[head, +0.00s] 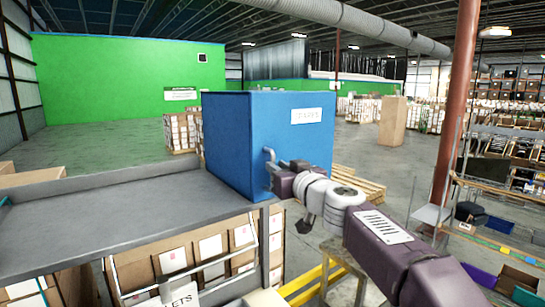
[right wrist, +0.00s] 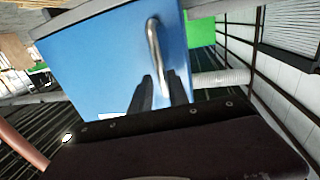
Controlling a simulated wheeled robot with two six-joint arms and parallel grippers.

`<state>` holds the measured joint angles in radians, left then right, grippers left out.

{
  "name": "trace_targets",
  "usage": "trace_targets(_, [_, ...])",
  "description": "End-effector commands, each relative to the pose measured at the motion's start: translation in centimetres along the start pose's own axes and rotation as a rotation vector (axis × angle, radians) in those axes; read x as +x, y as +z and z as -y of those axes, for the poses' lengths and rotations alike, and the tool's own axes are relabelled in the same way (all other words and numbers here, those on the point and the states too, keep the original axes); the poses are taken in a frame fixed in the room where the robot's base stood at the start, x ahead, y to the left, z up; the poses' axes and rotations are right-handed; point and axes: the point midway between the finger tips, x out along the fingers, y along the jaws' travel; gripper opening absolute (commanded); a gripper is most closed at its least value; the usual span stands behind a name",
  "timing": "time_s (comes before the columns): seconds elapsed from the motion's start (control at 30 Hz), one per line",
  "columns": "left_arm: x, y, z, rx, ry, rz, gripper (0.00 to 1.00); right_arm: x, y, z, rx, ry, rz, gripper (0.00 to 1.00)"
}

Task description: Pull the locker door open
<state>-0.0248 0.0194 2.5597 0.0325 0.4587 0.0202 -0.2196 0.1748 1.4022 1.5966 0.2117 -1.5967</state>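The blue locker (head: 235,140) stands at the far end of the grey table, with a white label on its right side. Its door looks flush with the body; I see no gap. My right gripper (head: 277,167) is at the handle. In the right wrist view its dark fingers (right wrist: 160,88) are apart, with the handle's lower part between them. Contact cannot be told. My left gripper is not in view.
The grey table (head: 100,215) has a bare top left of the locker. Cartons (head: 195,255) stand below it. A yellow rail (head: 310,285) runs low in front. A rust-red post (head: 458,110) stands at right, near bins and racks. Open floor lies behind.

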Motion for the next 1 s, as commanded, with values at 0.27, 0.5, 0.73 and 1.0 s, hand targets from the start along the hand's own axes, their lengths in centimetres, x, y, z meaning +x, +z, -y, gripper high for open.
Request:
trace_targets(0.27, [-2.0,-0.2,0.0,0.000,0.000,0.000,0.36,3.5,-0.2,0.1,0.000,-0.001,0.000,0.21])
trace_targets(0.5, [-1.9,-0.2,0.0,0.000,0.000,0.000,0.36,3.6,-0.1,0.0,-0.001,-0.001,-0.001,0.21])
trace_targets(0.73, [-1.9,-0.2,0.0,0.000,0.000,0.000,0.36,3.6,0.0,0.0,-0.001,0.000,0.000,0.00])
trace_targets(1.0, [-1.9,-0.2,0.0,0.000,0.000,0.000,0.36,3.6,0.0,0.0,-0.001,0.000,0.000,0.00])
